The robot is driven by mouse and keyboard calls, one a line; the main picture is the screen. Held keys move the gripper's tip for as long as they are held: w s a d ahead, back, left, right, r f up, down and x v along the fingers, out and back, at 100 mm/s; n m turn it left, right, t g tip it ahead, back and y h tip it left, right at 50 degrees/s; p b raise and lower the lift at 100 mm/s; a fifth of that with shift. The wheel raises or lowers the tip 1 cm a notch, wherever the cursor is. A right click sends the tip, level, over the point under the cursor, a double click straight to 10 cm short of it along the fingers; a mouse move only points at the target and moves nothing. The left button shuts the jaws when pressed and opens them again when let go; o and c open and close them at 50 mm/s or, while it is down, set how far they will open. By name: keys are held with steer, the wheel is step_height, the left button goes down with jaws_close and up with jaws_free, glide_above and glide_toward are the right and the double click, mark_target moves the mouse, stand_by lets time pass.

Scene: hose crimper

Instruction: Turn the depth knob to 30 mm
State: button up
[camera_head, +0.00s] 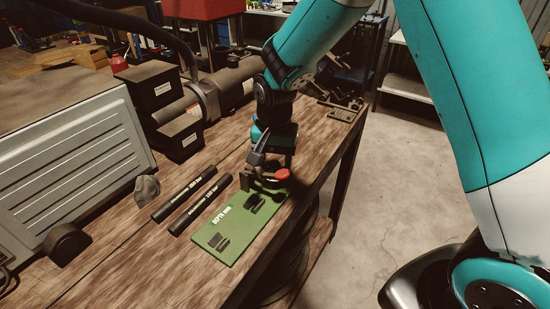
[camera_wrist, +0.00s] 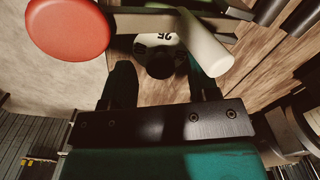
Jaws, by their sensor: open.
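The depth knob (camera_wrist: 160,66) shows in the wrist view as a dark round knob in front of a white dial (camera_wrist: 154,41) marked 25. My gripper (camera_wrist: 162,75) is open, with one dark finger on each side of the knob. Gaps show between the fingers and the knob; I cannot tell how deep the fingers reach. In the head view my gripper (camera_head: 257,172) is low over the far end of a green board (camera_head: 212,247) lettered DEPTH mm. The knob is not clearly seen there. The pointer and the rest of the scale are hidden.
A red round button (camera_wrist: 68,27) is close to the left finger; it also shows in the head view (camera_head: 282,174). A pale cylinder (camera_wrist: 204,48) is close to the right finger. Two black hoses (camera_head: 200,204) lie left of the board. Black boxes (camera_head: 154,86) stand farther back.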

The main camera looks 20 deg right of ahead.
steer(key=shift+f, duration=0.15)
steer(key=shift+c, duration=0.5)
steer(key=c, duration=0.8)
